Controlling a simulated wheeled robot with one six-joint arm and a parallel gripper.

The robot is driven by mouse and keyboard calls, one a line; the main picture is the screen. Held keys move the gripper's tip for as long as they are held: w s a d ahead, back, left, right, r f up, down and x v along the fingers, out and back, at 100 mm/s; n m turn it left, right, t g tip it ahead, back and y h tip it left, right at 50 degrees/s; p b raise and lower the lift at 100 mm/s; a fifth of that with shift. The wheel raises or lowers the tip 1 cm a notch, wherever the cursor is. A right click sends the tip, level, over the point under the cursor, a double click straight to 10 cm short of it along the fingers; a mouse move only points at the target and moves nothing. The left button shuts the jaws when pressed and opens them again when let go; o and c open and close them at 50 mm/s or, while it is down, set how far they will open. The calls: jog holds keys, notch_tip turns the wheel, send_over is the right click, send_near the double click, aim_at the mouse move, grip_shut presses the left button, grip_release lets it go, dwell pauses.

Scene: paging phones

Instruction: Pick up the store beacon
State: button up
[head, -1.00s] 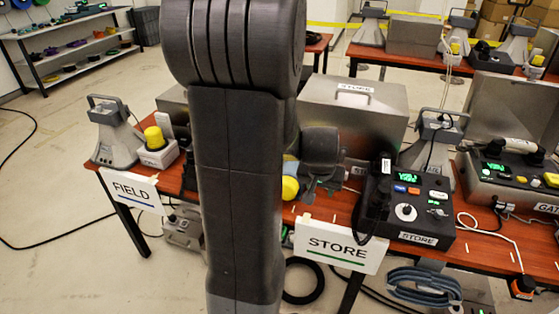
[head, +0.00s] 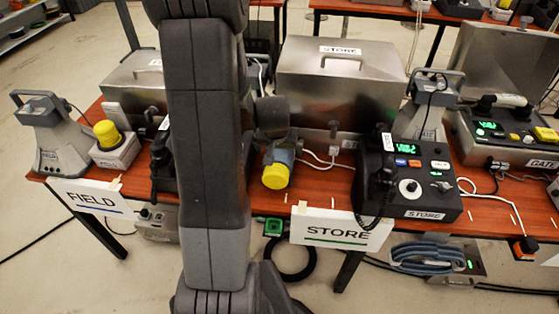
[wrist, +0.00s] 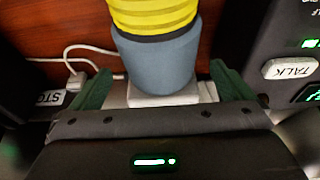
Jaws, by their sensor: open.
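The store beacon (head: 277,170) has a ribbed yellow cap and a blue-grey body. It appears to lie on its side on the red-brown table behind the STORE sign, cap toward the front edge. In the wrist view the beacon (wrist: 158,58) fills the upper middle, cap at the top and a pale base nearest me. My gripper (wrist: 164,86) is open, with one green finger on each side of the beacon's lower end. Gaps show between fingers and body. In the head view my arm hides part of the table left of the beacon, and the fingertips cannot be made out.
The STORE console (head: 408,183) with its handset stands close right of the beacon. A steel STORE case (head: 345,85) is behind. White cables (head: 325,158) lie beside the beacon. The FIELD beacon (head: 110,147) stands at left, with the FIELD sign (head: 95,198) in front.

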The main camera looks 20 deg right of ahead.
jog(key=shift+x, duration=2.45)
